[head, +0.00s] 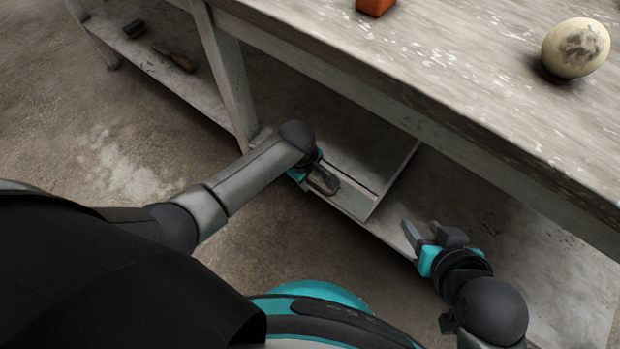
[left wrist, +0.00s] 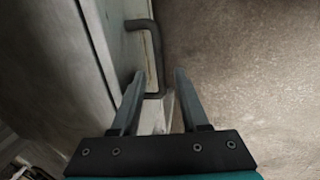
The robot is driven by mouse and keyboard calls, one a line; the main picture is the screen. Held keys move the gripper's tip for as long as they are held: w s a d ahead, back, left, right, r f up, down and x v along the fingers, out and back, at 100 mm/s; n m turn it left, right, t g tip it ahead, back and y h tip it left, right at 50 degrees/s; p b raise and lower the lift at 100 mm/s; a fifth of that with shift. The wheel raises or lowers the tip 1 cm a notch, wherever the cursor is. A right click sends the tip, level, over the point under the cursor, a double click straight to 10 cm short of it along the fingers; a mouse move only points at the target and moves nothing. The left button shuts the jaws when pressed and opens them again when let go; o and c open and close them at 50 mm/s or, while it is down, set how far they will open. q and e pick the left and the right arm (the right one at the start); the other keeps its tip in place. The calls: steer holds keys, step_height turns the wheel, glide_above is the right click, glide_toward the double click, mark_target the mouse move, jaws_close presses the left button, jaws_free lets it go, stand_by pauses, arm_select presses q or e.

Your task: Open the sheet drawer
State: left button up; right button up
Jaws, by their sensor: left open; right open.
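The sheet drawer (head: 357,203) sits below the tabletop in the head view, with its pale front and one side edge showing. Its dark bar handle (left wrist: 154,45) shows in the left wrist view, on the pale drawer front (left wrist: 136,52). My left gripper (head: 328,184) is at the drawer front. Its jaws are open, and the handle's near end lies between the fingers in the left wrist view (left wrist: 158,78). I cannot tell whether they touch it. My right gripper (head: 420,234) is open and empty, to the right of the drawer above the lower shelf.
The worn table (head: 470,70) overhangs the drawer, and its leg (head: 228,75) stands to the left. An orange block (head: 375,5) and a stained plaster sphere (head: 575,47) are on top. A dark block (head: 134,28) and a brush-like tool (head: 174,58) lie on the lower shelf. The floor at left is clear.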

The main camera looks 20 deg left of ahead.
arm_select(q)
steer(key=shift+f, duration=0.25)
steer(key=shift+c, duration=0.3)
jaws_close()
stand_by(1.2)
